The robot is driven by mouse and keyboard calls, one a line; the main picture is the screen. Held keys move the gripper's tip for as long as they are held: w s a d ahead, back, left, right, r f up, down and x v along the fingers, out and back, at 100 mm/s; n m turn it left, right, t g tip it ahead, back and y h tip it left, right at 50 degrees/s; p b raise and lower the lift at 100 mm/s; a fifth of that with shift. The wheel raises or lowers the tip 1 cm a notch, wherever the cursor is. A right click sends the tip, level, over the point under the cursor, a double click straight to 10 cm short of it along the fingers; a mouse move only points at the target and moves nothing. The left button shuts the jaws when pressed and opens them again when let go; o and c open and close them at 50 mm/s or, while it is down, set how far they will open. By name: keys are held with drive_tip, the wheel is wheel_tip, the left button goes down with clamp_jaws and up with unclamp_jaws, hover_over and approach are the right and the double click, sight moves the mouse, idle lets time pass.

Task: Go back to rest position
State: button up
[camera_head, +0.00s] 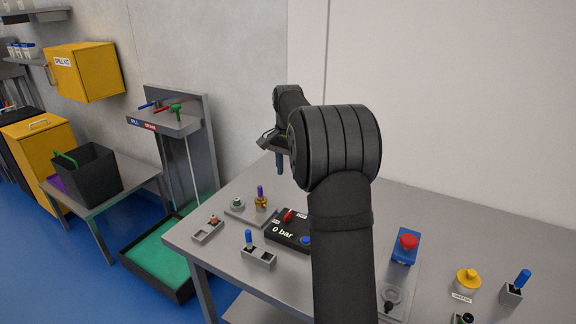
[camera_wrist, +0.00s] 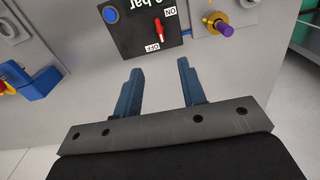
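My gripper (camera_head: 279,162) is raised above the back part of the grey table (camera_head: 222,214) in the head view, with its fingers pointing down. In the wrist view my gripper (camera_wrist: 160,70) shows two blue fingers set apart with nothing between them, so it is open and empty. The fingertips appear short of the black "0 bar" box (camera_head: 287,236), which has a red ON/OFF switch and a blue button. That box also shows in the wrist view (camera_wrist: 130,40). My forearm hides part of the table.
On the table are a brass valve with a purple stem (camera_head: 261,199), a blue-handled block (camera_head: 258,256), a red button on a blue base (camera_head: 405,246) and a yellow knob (camera_head: 468,280). A black bin (camera_head: 95,178) stands on a side table at left. The air above the table looks clear.

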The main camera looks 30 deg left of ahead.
sight(288, 213)
drive_tip(key=shift+r, duration=0.6)
drive_tip(key=shift+f, duration=0.1)
wheel_tip(288, 213, down, 17)
drive_tip(key=shift+f, duration=0.15)
idle(0.5)
